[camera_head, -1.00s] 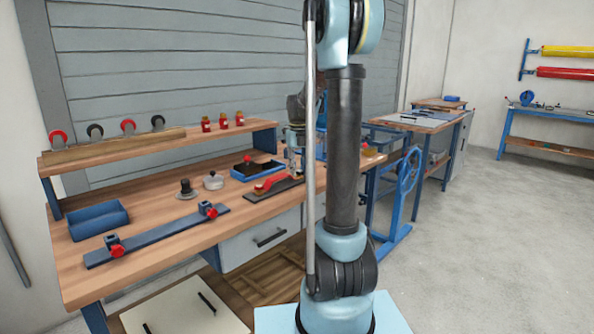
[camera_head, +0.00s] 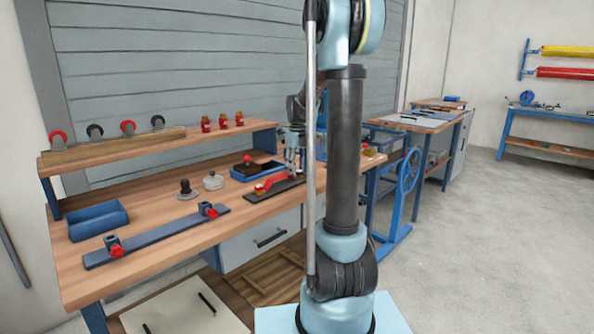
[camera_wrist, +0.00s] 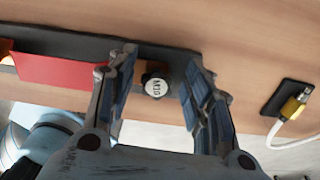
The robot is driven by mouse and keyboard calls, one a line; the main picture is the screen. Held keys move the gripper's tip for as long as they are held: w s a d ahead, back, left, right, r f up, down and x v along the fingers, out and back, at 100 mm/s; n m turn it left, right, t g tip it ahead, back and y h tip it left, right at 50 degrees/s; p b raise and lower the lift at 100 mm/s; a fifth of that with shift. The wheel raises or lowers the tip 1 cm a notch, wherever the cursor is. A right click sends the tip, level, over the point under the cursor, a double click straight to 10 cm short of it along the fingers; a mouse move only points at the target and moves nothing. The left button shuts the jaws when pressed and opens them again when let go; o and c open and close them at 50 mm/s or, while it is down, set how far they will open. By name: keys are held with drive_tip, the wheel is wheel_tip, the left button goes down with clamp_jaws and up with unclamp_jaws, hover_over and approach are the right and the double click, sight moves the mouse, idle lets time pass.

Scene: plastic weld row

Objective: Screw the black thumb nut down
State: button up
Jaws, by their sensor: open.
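The black thumb nut (camera_wrist: 156,84) has a pale round top marked M10. In the wrist view it shows between my gripper's two fingers, at the edge of a dark base plate (camera_wrist: 70,46). A red part (camera_wrist: 62,70) lies on the plate to its left. My gripper (camera_wrist: 160,62) is open, with a finger on each side of the nut in the picture and a visible gap to each. I cannot tell how far above the nut the fingertips are. In the head view my gripper (camera_head: 292,158) is over the right end of the plate, and the nut cannot be made out.
A yellow-ended plug with a white cable (camera_wrist: 296,104) lies on a black pad to the right.

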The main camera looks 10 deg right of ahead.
drive_tip(key=n, duration=0.4)
drive_tip(key=shift+s+a, duration=0.15)
drive_tip(key=shift+s, duration=0.05)
drive_tip(key=n, duration=0.4)
drive_tip(key=shift+s+a, duration=0.1)
drive_tip(key=shift+s, duration=0.1)
drive_tip(key=n, duration=0.4)
drive_tip(key=shift+s+a, duration=0.1)
drive_tip(key=shift+s, duration=0.15)
drive_tip(key=n, duration=0.3)
drive_tip(key=shift+s+n, duration=0.2)
drive_tip(key=shift+n, duration=0.2)
drive_tip(key=shift+w, duration=0.1)
drive_tip(key=c, duration=1)
drive_tip(key=o, duration=1.2)
drive_tip(key=o, duration=0.5)
drive_tip(key=shift+c, duration=0.2)
